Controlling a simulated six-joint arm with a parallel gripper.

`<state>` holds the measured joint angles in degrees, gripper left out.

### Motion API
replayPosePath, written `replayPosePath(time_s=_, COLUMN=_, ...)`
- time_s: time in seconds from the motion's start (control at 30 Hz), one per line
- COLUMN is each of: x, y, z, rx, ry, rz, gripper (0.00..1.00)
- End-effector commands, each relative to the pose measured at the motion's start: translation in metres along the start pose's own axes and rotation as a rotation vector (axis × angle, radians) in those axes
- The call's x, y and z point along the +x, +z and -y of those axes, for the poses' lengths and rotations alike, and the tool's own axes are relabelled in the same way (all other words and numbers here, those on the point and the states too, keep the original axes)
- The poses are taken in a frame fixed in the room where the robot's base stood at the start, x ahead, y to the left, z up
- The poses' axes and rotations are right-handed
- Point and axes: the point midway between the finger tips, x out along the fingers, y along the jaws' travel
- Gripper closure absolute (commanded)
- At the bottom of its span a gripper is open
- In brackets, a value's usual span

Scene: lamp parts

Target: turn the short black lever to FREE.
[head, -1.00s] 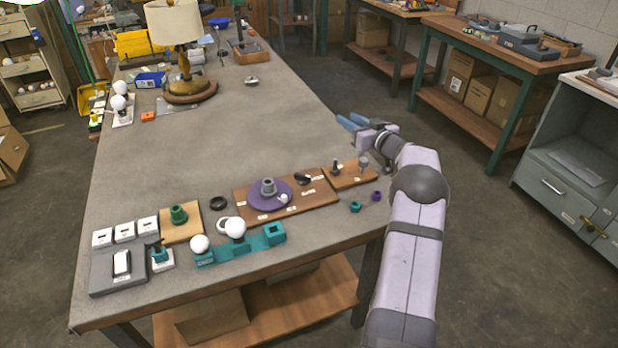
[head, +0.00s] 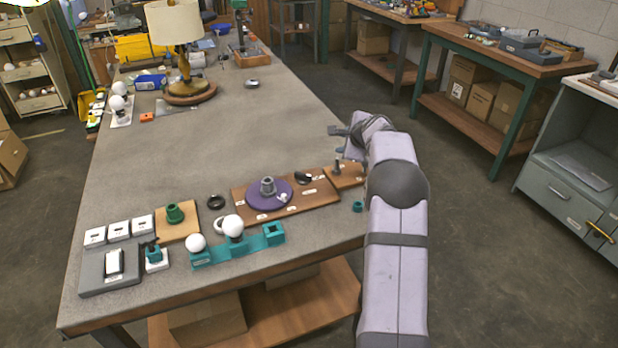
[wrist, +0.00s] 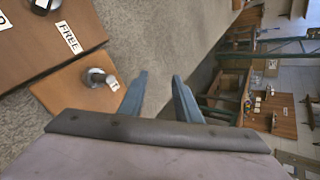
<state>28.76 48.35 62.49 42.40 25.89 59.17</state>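The short black lever (head: 303,178) sits on the right part of a long brown board (head: 322,192), beside a purple disc (head: 257,203). In the wrist view, a dark part with a white mark, seemingly the lever (wrist: 43,5), is cut off at the top edge. The FREE label (wrist: 69,37) is near it on the board. My gripper (head: 338,141) is up and right of the lever in the head view, apart from it. In the wrist view, my gripper (wrist: 158,85) has its two blue fingers spread with nothing between them.
A smaller brown board (head: 349,178) adjoins on the right, with a dark upright post (head: 337,167); a round grey knob (wrist: 97,78) on it shows in the wrist view. The table's middle is clear.

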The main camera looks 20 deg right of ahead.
Motion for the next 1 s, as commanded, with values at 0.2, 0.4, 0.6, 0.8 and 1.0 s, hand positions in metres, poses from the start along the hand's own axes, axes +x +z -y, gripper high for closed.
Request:
replayPosePath(time_s=0.2, x=-0.012, y=0.087, z=-0.009, rx=0.238, ry=0.077, rz=0.274, gripper=0.70)
replayPosePath(time_s=0.4, x=-0.029, y=0.077, z=-0.044, rx=0.407, ry=0.246, rz=0.421, gripper=0.70)
replayPosePath(time_s=0.6, x=-0.054, y=0.053, z=-0.081, rx=0.547, ry=0.409, rz=0.548, gripper=0.70)
replayPosePath(time_s=0.8, x=-0.076, y=0.039, z=-0.100, rx=0.630, ry=0.498, rz=0.636, gripper=0.70)
replayPosePath(time_s=1.0, x=-0.082, y=0.037, z=-0.104, rx=0.647, ry=0.518, rz=0.659, gripper=0.70)
